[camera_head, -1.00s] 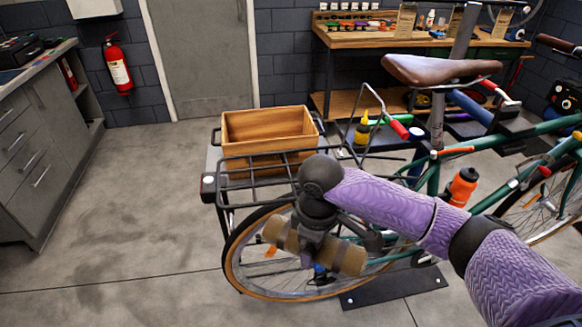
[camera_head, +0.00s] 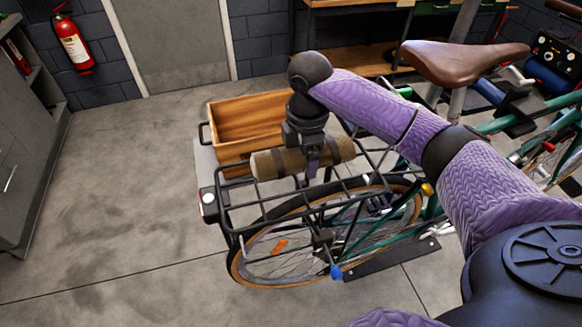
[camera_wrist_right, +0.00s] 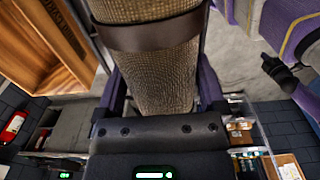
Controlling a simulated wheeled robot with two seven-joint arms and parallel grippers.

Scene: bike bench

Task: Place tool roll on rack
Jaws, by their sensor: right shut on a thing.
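The tool roll (camera_head: 278,162) is a tan cloth cylinder with dark straps. My right gripper (camera_head: 312,165) is shut on it near its middle and holds it roughly level over the black wire rear rack (camera_head: 262,208) of the bike. In the right wrist view the tool roll (camera_wrist_right: 155,65) fills the middle, between the fingers, with a brown strap across it. From the head view I cannot tell whether the roll touches the rack bars. My left gripper is not in view.
An open wooden crate (camera_head: 238,115) stands just behind the roll; it also shows in the wrist view (camera_wrist_right: 50,45). The brown saddle (camera_head: 462,62) and green frame are to the right. Open floor lies left of the rack, with a fire extinguisher (camera_head: 73,45) on the wall.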

